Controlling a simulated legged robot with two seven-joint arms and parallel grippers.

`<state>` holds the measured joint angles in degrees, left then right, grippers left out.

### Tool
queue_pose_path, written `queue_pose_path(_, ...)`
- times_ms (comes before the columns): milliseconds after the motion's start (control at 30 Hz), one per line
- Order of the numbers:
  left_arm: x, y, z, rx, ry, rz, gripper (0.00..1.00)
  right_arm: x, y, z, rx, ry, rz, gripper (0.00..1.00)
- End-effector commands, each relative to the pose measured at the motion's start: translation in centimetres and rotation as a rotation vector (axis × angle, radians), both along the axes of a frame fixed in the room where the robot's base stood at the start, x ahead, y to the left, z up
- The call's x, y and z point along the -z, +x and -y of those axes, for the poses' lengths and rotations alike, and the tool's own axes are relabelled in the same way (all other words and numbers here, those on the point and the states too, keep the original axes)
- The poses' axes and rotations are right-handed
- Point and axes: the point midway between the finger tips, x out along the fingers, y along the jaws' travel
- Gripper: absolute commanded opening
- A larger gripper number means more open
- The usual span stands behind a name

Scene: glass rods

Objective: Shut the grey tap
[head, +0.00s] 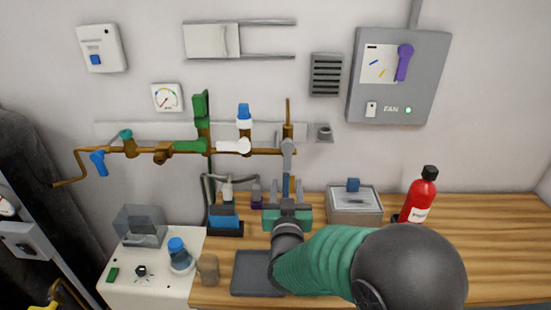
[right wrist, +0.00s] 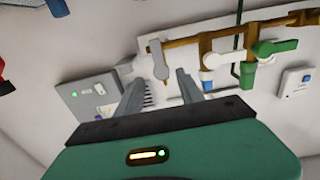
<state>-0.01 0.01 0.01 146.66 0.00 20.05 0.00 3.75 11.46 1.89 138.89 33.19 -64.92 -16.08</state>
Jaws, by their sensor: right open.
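The grey tap (head: 288,150) sits at the right end of the brass pipe on the wall. Its grey lever also shows in the right wrist view (right wrist: 160,62), with the wall behind it. My right gripper (head: 287,190) is below the tap in the head view. In the right wrist view its two grey fingers (right wrist: 158,90) are spread apart. The lever's tip appears between and beyond them, and nothing is gripped. I cannot tell the exact gap between fingers and lever. My left gripper is not in view.
Along the pipe, left of the grey tap, are a white handle (head: 233,146), green handles (head: 190,146) and a blue tap (head: 98,162). A grey fan box (head: 433,75) hangs at upper right. A red bottle (head: 420,197) stands on the wooden bench (head: 490,235), whose right part is clear.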

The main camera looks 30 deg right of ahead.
Motion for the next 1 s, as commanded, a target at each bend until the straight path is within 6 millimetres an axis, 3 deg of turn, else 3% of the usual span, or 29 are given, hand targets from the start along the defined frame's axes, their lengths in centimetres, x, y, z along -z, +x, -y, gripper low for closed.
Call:
queue_pose_path(300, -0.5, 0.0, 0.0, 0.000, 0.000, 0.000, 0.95, 0.0, 7.1, 4.6, 0.002, 0.002, -0.001, 0.45)
queue_pose_path(500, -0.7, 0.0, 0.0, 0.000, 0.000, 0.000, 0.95, 0.0, 10.8, 6.9, 0.000, 0.002, -0.001, 0.45)
queue_pose_path(700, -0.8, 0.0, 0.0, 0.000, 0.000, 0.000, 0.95, 0.0, 12.3, 7.7, -0.001, 0.001, 0.000, 0.45)
queue_pose_path(933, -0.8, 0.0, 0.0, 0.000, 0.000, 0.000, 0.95, 0.0, 12.3, 7.8, -0.002, 0.002, -0.001, 0.45)
queue_pose_path(1000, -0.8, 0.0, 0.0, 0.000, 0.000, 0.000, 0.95, 0.0, 12.3, 7.8, -0.002, 0.002, -0.001, 0.35)
